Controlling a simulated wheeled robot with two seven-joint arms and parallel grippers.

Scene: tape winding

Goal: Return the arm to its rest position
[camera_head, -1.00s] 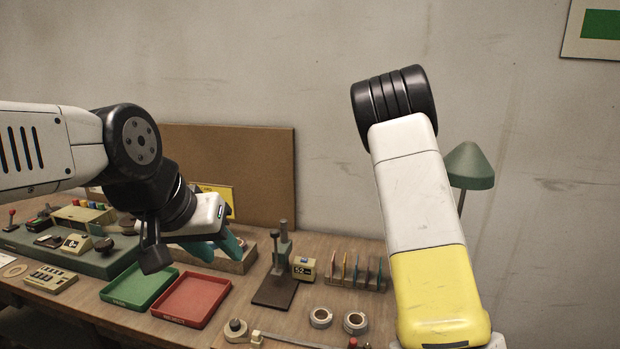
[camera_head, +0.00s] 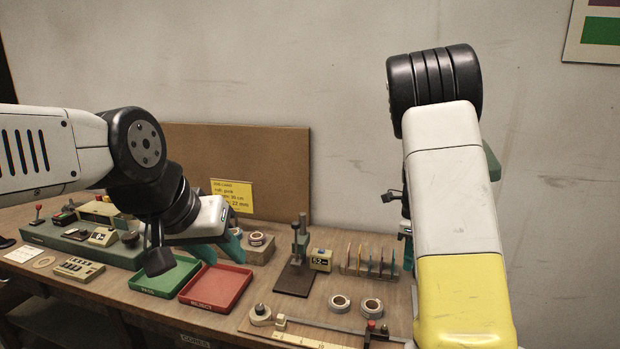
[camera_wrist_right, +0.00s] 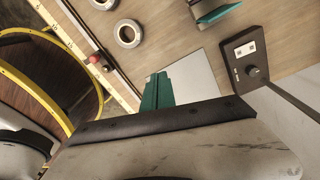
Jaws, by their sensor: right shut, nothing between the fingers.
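My right arm (camera_head: 455,200) stands raised at the right of the head view, and its forearm hides most of the hand behind it. My right gripper (camera_wrist_right: 157,90) shows in the right wrist view with its teal fingers together and nothing between them, above the table. My left gripper (camera_head: 220,248) hangs over the table behind the trays. Its two teal fingers look apart, and I see nothing held between them.
A green tray (camera_head: 166,277) and a red tray (camera_head: 216,286) lie at the table's front. Two tape rolls (camera_head: 340,304), a small stand (camera_head: 299,262) and a rack (camera_head: 370,264) are in the middle. A brown board (camera_head: 235,150) leans on the wall.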

